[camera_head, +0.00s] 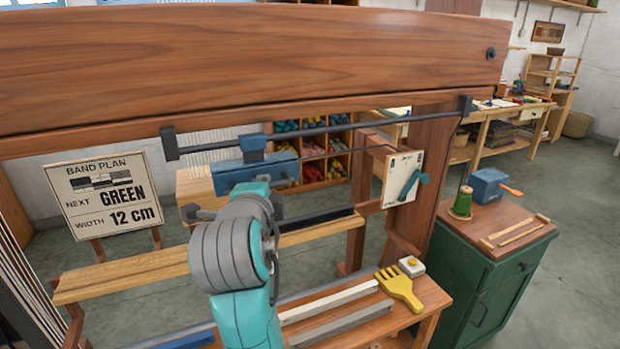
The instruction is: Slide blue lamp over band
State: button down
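The blue lamp (235,175) is a long blue bar hanging below a dark rail (350,123), joined to it by a small blue block. It is toward the left part of the rail. My teal arm with its grey joint rises in front of the lamp and covers part of the area below it. My gripper is mostly hidden behind the arm near the lamp; a small grey part (201,213) shows left of the arm, and I cannot tell its finger state or whether it touches the lamp. I cannot make out the band.
A thick wooden beam (250,60) crosses above. A sign (101,193) reads green, 12 cm. A yellow comb (399,287) lies on the wooden bench at the front.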

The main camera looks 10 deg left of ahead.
jog(key=s+a, duration=0.1)
jog(key=a, duration=0.1)
jog(key=s+a, duration=0.3)
jog(key=a, duration=0.1)
jog(key=shift+s+a+f, duration=0.1)
jog(key=shift+s+a, duration=0.1)
jog(key=shift+s, duration=0.1)
jog(key=c, duration=1.2)
grip_release()
jog(key=shift+s+a, duration=0.1)
jog(key=shift+a, duration=0.05)
send_near(224, 189)
jog(key=v, duration=0.6)
